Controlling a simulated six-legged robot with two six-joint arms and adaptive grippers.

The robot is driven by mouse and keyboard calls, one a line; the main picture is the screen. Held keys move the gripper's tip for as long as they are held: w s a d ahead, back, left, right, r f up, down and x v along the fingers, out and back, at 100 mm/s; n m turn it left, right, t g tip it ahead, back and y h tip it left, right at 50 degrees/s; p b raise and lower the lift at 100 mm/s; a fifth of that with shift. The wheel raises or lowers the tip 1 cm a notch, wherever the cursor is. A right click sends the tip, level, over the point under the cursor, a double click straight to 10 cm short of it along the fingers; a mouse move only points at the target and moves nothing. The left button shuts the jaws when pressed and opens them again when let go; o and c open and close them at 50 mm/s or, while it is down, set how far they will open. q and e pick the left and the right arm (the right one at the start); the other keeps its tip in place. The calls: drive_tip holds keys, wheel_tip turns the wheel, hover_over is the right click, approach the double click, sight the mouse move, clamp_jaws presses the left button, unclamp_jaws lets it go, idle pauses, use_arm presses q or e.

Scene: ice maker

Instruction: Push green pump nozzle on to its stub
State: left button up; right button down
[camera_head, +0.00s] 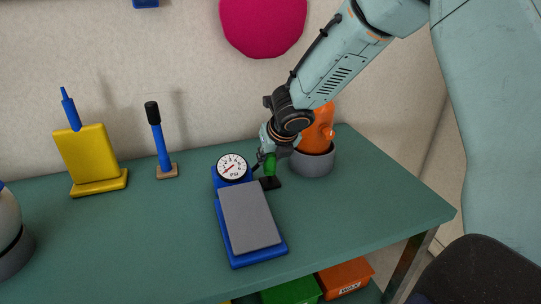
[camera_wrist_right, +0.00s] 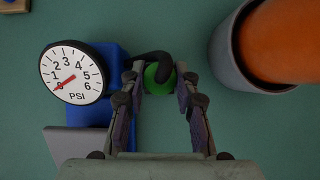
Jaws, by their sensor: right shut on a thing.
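The blue foot pump (camera_head: 262,261) with a grey pedal (camera_head: 249,218) lies on the green table. Its white PSI dial (camera_head: 231,167) is at the far end; the dial also shows in the wrist view (camera_wrist_right: 75,73), its red needle at the low end. My right gripper (camera_head: 268,160) is beside the dial, pointing down, its fingers shut on the green nozzle (camera_head: 270,164). In the wrist view the nozzle (camera_wrist_right: 157,73) sits between the fingertips, with a black hose curving to it from the pump. A black piece (camera_head: 271,183) is below the nozzle; I cannot tell whether they touch. My left gripper is out of view.
An orange object (camera_head: 319,129) in a grey round container (camera_head: 313,163) stands close right of the gripper. A blue-handled tool (camera_head: 161,147) and a yellow stand (camera_head: 86,154) are at the back left. The right side of the table (camera_head: 385,205) is clear.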

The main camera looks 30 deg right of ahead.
drive_tip(key=shift+f+b, duration=1.3)
drive_tip(key=shift+f, duration=0.1)
drive_tip(key=c, duration=0.9)
unclamp_jaws()
drive_tip(key=shift+r, duration=0.1)
drive_tip(key=v, duration=1.2)
